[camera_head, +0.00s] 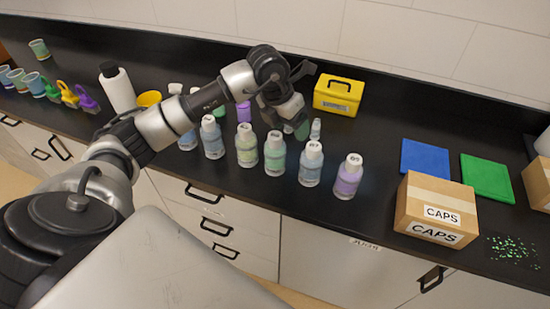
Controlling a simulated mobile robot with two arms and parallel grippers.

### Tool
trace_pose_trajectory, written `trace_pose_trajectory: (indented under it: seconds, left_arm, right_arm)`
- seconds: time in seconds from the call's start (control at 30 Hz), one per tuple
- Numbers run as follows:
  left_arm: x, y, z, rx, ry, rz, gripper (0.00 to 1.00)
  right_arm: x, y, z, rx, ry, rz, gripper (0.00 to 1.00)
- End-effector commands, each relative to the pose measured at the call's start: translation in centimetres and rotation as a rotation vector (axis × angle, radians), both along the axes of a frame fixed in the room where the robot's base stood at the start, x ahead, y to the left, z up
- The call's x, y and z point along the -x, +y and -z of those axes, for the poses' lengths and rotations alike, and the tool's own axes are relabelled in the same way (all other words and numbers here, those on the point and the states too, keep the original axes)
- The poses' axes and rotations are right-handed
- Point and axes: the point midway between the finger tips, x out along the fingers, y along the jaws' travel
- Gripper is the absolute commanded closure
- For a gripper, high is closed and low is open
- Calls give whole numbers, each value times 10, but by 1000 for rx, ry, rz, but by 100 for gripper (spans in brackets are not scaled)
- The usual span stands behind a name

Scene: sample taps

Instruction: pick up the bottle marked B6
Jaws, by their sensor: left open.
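Several white-capped bottles stand in a front row on the black counter. My left gripper (290,112) is open, above and behind the front row. My right gripper is out of view.
A yellow box (338,94) stands behind the bottles. A cardboard CAPS box (410,205), a blue mat (425,157) and a green mat (487,177) are at right. A white bottle (117,88) and several cups stand at left. Bare counter lies right of the purple bottle.

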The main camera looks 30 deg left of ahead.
Motion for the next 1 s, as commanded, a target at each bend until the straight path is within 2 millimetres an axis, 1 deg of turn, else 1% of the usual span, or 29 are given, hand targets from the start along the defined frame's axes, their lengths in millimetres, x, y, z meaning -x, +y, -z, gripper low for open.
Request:
trace_pose_trajectory:
  seconds: [0.03, 0.1, 0.2, 0.27, 0.4, 0.5, 0.6, 0.67, 0.83, 0.9, 1.0]
  left_arm:
    - [-1, 18, -5, -72, 16, -33, 26]
    - [-1, 36, -9, -143, 40, -68, 26]
    - [0, 47, -6, -189, 58, -92, 26]
    - [-1, 48, 2, -197, 64, -97, 26]
    - [-4, 47, 25, -194, 64, -95, 26]
    - [-6, 47, 37, -194, 62, -93, 26]
    - [-7, 47, 43, -193, 60, -93, 26]
    - [-6, 46, 47, -194, 60, -92, 26]
    - [-5, 43, 70, -192, 64, -92, 26]
    - [-7, 42, 81, -190, 61, -93, 26]
    - [-8, 43, 91, -192, 59, -93, 26]
  right_arm:
    - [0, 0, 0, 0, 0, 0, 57]
    - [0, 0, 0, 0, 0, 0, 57]
    - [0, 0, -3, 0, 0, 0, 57]
    - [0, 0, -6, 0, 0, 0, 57]
    - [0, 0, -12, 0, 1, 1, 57]
    - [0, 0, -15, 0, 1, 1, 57]
    - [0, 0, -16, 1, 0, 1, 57]
    - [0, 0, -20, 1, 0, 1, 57]
    - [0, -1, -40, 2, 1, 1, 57]
    - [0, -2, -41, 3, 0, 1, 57]
    - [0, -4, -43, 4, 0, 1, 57]
